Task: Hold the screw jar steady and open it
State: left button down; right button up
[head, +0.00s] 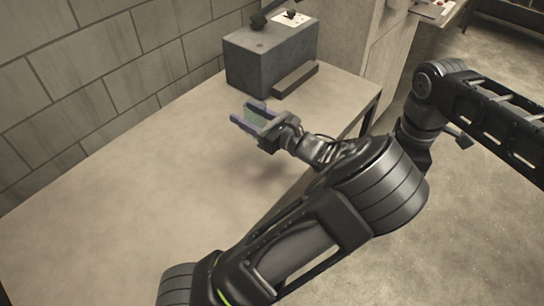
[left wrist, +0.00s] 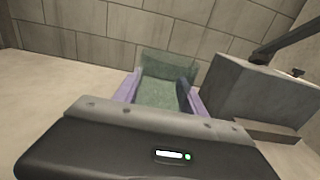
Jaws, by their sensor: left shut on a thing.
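The screw jar (left wrist: 160,92) is a translucent green, boxy-looking thing, with a clearer upper part above a denser green lower part in the left wrist view. I cannot make out the seam of a lid. It also shows as a small faint green patch in the head view (head: 256,115). My left gripper (head: 249,114), with purple fingers, is shut on it; the fingers lie on either side in the left wrist view (left wrist: 162,95). The jar and gripper appear above the table, with a soft shadow below. My right gripper does not show.
A grey box-shaped machine (head: 270,58) with a dark lever and a low front ledge stands on the table behind the jar. A block wall (head: 110,60) runs along the left. The table's left part (head: 120,210) is bare.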

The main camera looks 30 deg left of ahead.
pick_arm(q)
jog(key=shift+f, duration=3.15)
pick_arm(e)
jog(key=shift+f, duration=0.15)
pick_arm(q)
jog(key=shift+f, duration=1.9)
jog(key=shift+f, duration=0.15)
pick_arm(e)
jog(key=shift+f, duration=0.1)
pick_arm(q)
jog(key=c, duration=0.7)
grip_release()
jog(key=shift+o, duration=0.2)
jog(key=shift+d+r, duration=0.1)
jog(key=shift+r, duration=0.1)
